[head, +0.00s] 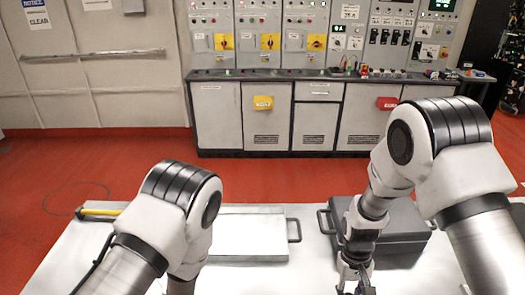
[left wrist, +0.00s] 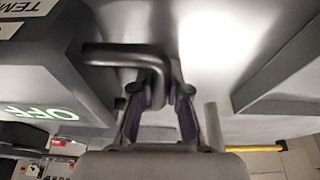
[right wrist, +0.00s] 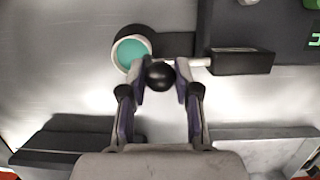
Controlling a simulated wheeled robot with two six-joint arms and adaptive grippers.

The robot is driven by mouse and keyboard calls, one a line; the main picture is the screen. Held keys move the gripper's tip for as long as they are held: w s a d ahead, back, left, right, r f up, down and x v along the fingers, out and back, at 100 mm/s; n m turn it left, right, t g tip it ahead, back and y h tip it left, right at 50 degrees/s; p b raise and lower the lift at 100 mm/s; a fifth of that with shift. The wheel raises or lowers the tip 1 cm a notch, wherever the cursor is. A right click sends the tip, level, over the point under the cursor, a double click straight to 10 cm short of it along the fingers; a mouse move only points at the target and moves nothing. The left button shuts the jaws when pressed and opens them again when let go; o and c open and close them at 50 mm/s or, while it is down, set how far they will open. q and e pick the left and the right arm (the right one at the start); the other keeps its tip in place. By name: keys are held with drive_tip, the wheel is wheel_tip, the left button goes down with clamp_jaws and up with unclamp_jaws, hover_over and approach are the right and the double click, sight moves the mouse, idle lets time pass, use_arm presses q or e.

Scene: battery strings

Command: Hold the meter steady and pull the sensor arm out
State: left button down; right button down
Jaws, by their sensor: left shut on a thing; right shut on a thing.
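The meter is a dark grey box. In the left wrist view the meter (left wrist: 50,70) shows a lit "OFF" and part of a "TEMP" label. My left gripper (left wrist: 160,92) is shut on its black bent handle (left wrist: 110,53). In the right wrist view the meter's edge (right wrist: 262,22) is at the top right. The sensor arm (right wrist: 174,45) is a dark bar by the meter, with a white-rimmed teal round end (right wrist: 131,50). My right gripper (right wrist: 161,76) is shut on a black ball knob (right wrist: 160,78) beside it. In the head view my right gripper (head: 355,276) is at the bottom; the left is hidden.
The pale table (head: 60,265) holds a shallow light tray (head: 248,252) with a side handle and a dark grey case (head: 405,218) behind my right arm. A yellow-tipped rod (head: 100,212) lies at the left. Control cabinets (head: 218,115) stand beyond the red floor.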

drive_tip(key=shift+d, duration=1.15)
idle(0.4)
drive_tip(key=c, duration=0.9)
unclamp_jaws()
